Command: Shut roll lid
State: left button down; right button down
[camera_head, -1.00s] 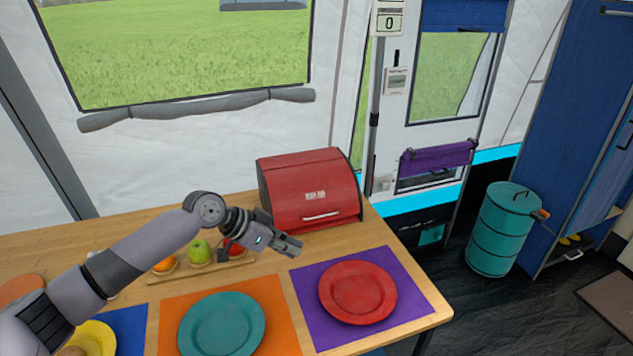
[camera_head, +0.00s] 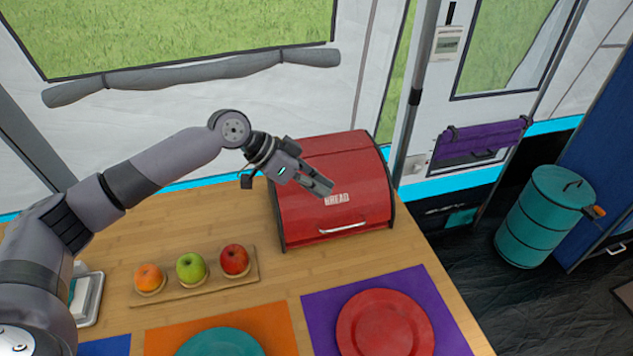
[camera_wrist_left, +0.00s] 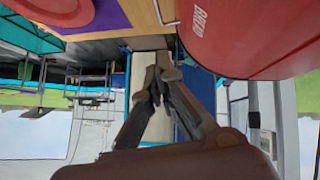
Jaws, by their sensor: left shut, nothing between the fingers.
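The red bread box (camera_head: 330,168) with its roll lid stands at the back of the wooden table, with a silver handle (camera_head: 342,228) low on its front. The lid is down over the front in the head view. My left gripper (camera_head: 325,188) is shut and empty, in front of or above the lid's left part; I cannot tell whether it touches. In the left wrist view the shut fingers (camera_wrist_left: 157,85) point past the red box (camera_wrist_left: 250,35), which fills the upper right. My right gripper is not in view.
A wooden board (camera_head: 205,278) with an orange and two apples lies left of the box. A red plate (camera_head: 385,322) on a purple mat and a teal plate (camera_head: 222,343) on an orange mat lie in front. A teal bin (camera_head: 540,215) stands right of the table.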

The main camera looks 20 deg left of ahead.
pick_arm(q)
jog(key=w+d+f+p, duration=0.1)
jog(key=d+f, duration=0.3)
jog(key=f, duration=0.4)
jog(key=shift+w+d+f, duration=0.25)
jog(key=shift+d+f, duration=0.05)
jog(key=f, duration=0.1)
jog(key=s+f, duration=0.1)
jog(key=d+f+b, duration=0.1)
jog(key=f, duration=0.1)
jog(key=shift+s+d, duration=0.1)
jog(key=shift+s, duration=0.3)
jog(key=shift+r, duration=0.1)
